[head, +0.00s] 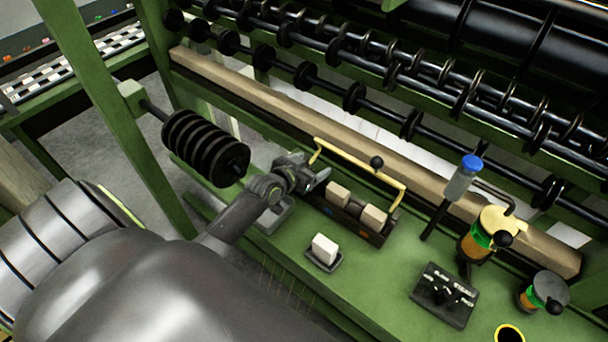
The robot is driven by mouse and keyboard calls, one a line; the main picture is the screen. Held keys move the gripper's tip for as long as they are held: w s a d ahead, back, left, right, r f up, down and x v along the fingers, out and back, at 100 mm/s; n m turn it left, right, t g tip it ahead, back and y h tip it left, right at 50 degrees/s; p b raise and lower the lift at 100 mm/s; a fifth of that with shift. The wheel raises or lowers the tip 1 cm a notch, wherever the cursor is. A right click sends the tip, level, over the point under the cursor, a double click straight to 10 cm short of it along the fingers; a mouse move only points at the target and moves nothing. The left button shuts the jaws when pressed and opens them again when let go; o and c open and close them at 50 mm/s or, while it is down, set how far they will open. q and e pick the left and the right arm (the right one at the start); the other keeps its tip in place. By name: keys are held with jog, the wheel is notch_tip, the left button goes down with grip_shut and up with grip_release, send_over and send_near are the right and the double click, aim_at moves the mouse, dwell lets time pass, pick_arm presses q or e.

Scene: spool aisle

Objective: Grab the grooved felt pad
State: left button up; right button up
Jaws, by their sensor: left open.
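Two tan felt-like blocks sit side by side in a dark holder (348,226): a left block (338,194) and a right block (373,216). A white block (324,247) sits in a small dark tray in front of them. Grooves are too small to make out, so I cannot tell for certain which is the grooved felt pad. My left gripper (323,178) is open, just to the left of the left tan block and close to it, with nothing seen between its fingers. My right gripper is out of view.
A yellow handle bar (350,165) with a black knob arches behind the blocks. A grey tray (276,217) lies under my left wrist. Green bench is clear between the white block and the panel.

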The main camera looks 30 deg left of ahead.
pick_arm(q)
jog(key=shift+c, duration=0.3)
jog(key=c, duration=1)
jog(key=shift+r, duration=0.1)
